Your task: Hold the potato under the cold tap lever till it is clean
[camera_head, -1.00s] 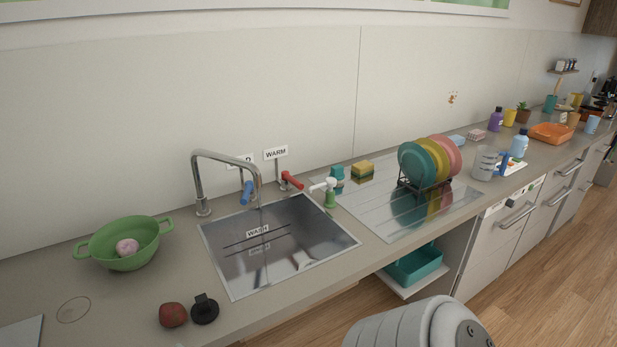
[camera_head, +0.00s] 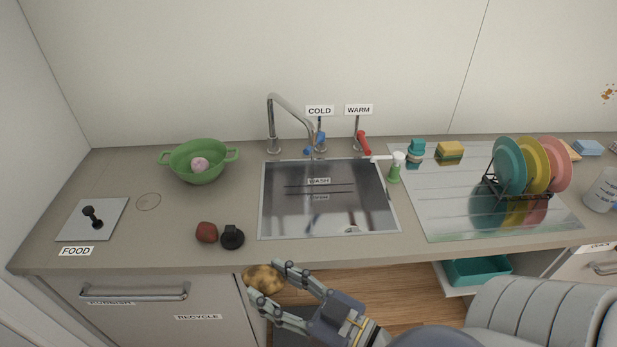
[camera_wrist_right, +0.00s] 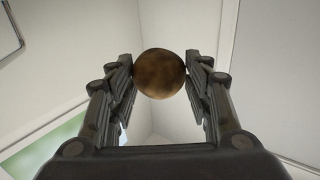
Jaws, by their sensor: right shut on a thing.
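The potato (camera_head: 263,279) is brown with darker patches. My right gripper (camera_head: 270,280) is shut on it and holds it in front of the counter's front edge, below and left of the sink. In the right wrist view the potato (camera_wrist_right: 160,74) sits between the two fingertips. The cold tap lever (camera_head: 317,143) is blue, under a COLD sign (camera_head: 319,111), beside the curved metal spout (camera_head: 289,108). The sink (camera_head: 328,215) is below the spout, marked WASH. No water stream shows. My left gripper is not in view.
A red lever (camera_head: 363,142) stands under the WARM sign. A green colander (camera_head: 205,178) holds a pinkish item. A dish rack (camera_head: 495,190) with plates stands right.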

